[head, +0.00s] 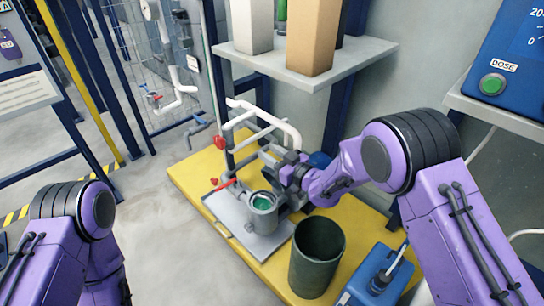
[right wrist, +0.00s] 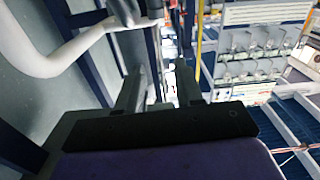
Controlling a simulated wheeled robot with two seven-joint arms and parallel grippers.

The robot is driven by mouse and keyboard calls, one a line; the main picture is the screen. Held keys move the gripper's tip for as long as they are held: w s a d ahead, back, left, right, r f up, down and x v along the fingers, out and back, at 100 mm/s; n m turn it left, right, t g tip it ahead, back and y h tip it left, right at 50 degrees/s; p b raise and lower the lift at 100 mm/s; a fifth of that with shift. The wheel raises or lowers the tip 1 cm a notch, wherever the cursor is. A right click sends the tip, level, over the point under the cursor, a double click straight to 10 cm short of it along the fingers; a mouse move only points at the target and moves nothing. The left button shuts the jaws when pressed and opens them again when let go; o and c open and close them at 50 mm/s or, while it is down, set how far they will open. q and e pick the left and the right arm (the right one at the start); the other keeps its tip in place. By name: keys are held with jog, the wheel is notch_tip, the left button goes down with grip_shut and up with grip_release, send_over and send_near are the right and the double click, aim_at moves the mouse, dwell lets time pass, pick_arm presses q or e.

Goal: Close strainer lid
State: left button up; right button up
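The strainer (head: 263,216) is a grey upright cylinder with an open top and green inside, standing on a grey tray (head: 225,205) in the head view. I cannot make out its lid clearly; grey parts behind the strainer blend with my gripper. My right gripper (head: 268,154) is just behind and above the strainer, beside the white pipes. In the right wrist view its two fingers (right wrist: 160,75) stand apart, with no held object clear between them. My left arm shows at the lower left of the head view, but its gripper is out of frame.
White pipes (head: 285,128) and a red-handled valve (head: 219,142) stand close behind. A dark green bin (head: 316,255) and a blue box (head: 377,277) are in front, on the yellow platform (head: 190,172). A shelf (head: 345,62) with tall containers overhangs behind my right arm.

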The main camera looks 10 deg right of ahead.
jog(key=s+r+p, duration=0.1)
jog(key=s+r, duration=0.2)
jog(key=s, duration=0.2)
jog(key=s+a+r+p, duration=0.1)
jog(key=s+r+p, duration=0.1)
jog(key=s+r, duration=0.2)
jog(key=shift+s, duration=1.25)
jog(key=shift+a, duration=0.1)
